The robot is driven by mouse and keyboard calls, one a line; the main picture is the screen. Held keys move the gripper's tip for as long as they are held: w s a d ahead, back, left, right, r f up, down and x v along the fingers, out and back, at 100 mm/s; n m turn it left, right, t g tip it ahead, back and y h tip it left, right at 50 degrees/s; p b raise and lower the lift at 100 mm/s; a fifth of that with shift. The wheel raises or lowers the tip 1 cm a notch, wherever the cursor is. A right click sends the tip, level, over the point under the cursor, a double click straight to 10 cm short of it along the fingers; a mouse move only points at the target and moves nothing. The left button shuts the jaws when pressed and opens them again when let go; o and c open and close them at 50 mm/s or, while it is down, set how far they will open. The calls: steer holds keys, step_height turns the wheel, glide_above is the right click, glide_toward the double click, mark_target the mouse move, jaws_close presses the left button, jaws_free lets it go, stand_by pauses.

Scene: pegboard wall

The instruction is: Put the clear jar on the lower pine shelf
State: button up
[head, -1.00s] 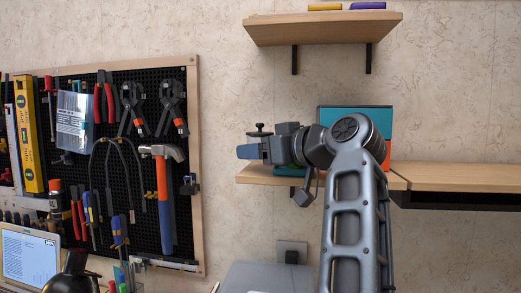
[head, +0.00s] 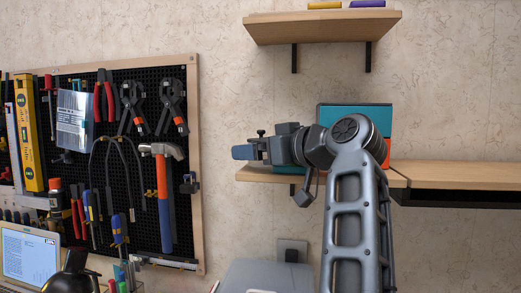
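The lower pine shelf (head: 252,176) is fixed to the wall in the middle of the head view, partly hidden behind my arm. My gripper (head: 246,152) points left in front of this shelf's left end, at about the height just above its board. A blue-grey piece shows at its tip; I cannot tell whether this is a finger or something held. The fingers are seen side-on, so their opening is not clear. I cannot make out the clear jar in the view.
A teal box (head: 365,117) and an orange one (head: 386,155) stand on the lower shelf behind my arm. An upper shelf (head: 320,28) holds yellow and purple items. A wooden ledge (head: 455,175) lies right. A tool pegboard (head: 150,95) hangs left.

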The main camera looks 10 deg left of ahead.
steer(key=r+b+v, duration=0.1)
steer(key=v, duration=1.1)
steer(key=shift+b, duration=0.3)
steer(key=shift+w, duration=0.1)
